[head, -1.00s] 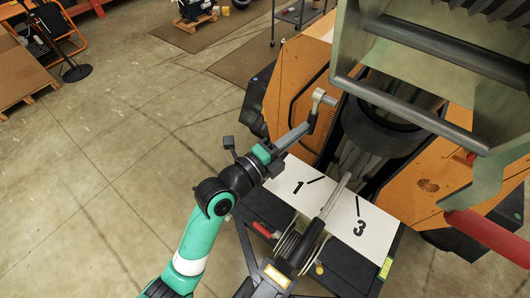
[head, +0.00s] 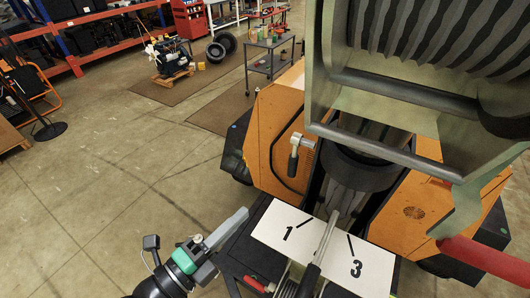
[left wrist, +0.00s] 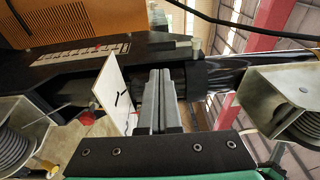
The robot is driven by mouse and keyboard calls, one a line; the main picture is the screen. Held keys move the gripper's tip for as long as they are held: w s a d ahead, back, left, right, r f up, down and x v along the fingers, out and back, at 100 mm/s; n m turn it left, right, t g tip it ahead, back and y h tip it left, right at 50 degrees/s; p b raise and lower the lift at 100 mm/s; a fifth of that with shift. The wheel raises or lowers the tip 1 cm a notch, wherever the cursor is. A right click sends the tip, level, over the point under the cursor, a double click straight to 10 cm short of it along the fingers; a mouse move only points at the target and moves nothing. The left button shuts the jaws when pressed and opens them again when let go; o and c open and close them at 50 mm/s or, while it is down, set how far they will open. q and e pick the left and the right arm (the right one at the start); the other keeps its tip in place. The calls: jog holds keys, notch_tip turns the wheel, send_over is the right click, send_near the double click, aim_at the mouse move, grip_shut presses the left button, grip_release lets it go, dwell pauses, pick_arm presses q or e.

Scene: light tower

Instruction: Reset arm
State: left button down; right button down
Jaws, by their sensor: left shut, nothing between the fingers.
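My left gripper (head: 240,218) is at the lower middle of the head view, its grey fingers together and empty. It points up and right, to the left of the white panel (head: 270,231) marked 1 and 3, and looks clear of it. In the left wrist view, my left gripper (left wrist: 160,75) points away from the camera with its fingers closed. The white panel (left wrist: 113,88) stands edge-on just left of the fingers there. The grey crank handle (head: 294,160) on the orange machine stands above and right of the gripper, apart from it. My right gripper is not in view.
The orange light tower body (head: 275,125) and its grey mast frame (head: 385,90) fill the right side. A red bar (head: 485,262) sticks out at lower right. A grey cart (head: 270,55) and an engine on a pallet (head: 172,60) stand behind.

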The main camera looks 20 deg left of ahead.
pick_arm(q)
notch_tip(320, 180, up, 22)
jog(key=w+d+t+h, duration=0.1)
jog(key=d+t+h, duration=0.1)
jog(key=t, duration=0.3)
jog(key=s+a+r+n+t+y+p, duration=0.1)
jog(key=r+n+p, duration=0.4)
jog(key=r, duration=0.5)
jog(key=s+a+r+n+t+y+p, duration=0.2)
jog(key=r+n+p, duration=0.3)
jog(key=r+n, duration=0.4)
jog(key=s+a+r+n+t+y+p, duration=0.1)
jog(key=a+r+n+t+y+p, duration=0.1)
jog(key=r+n+p, duration=0.4)
notch_tip(320, 180, up, 5)
jog(key=shift+s+a+f+n+t+y, duration=0.1)
jog(key=shift+s+a+n+t+y, duration=0.2)
jog(key=shift+n+y, duration=0.55)
